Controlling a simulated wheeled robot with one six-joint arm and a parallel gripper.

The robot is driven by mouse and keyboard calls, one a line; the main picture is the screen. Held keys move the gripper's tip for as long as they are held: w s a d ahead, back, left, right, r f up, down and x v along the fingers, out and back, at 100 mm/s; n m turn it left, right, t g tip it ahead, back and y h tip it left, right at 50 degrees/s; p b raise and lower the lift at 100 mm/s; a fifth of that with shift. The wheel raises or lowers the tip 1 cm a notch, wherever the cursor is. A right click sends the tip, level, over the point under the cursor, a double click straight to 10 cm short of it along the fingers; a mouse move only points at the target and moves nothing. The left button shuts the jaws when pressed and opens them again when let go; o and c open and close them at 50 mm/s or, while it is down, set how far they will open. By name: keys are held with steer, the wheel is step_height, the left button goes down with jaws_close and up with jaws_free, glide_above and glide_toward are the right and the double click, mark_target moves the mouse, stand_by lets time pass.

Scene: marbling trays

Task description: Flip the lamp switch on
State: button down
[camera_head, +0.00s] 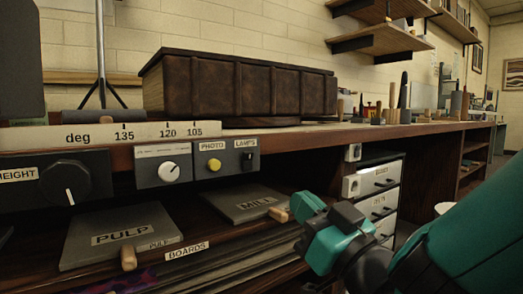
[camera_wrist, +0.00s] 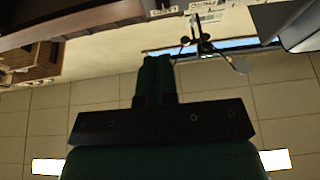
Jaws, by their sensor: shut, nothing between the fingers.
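The lamp switch (camera_head: 249,161) is a small dark rocker below a label reading LAMPS, on the grey panel (camera_head: 226,165) under the bench edge in the head view. I cannot tell which way it is set. A yellow round PHOTO button (camera_head: 214,165) sits just left of it. My gripper (camera_wrist: 156,60) shows in the wrist view with its two dark green fingers together and nothing between them. In the head view my teal arm reaches in from the lower right, right of and below the switch and apart from it. The fingertips are not clear there.
A white dial (camera_head: 169,172) and a HEIGHT knob (camera_head: 71,185) are left of the panel. Below lie the PULP board (camera_head: 95,221) and MILL board (camera_head: 225,205) with wooden handles. Drawers (camera_head: 381,178) and outlets (camera_head: 352,152) stand right.

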steer(key=r+p, duration=0.1)
steer(key=p, duration=1.2)
glide_toward(254, 152)
steer(key=x, duration=0.6)
steer(key=shift+r, duration=0.15)
steer(key=shift+w+a+r, duration=0.1)
steer(key=shift+w+a, duration=0.35)
steer(key=shift+w, duration=0.1)
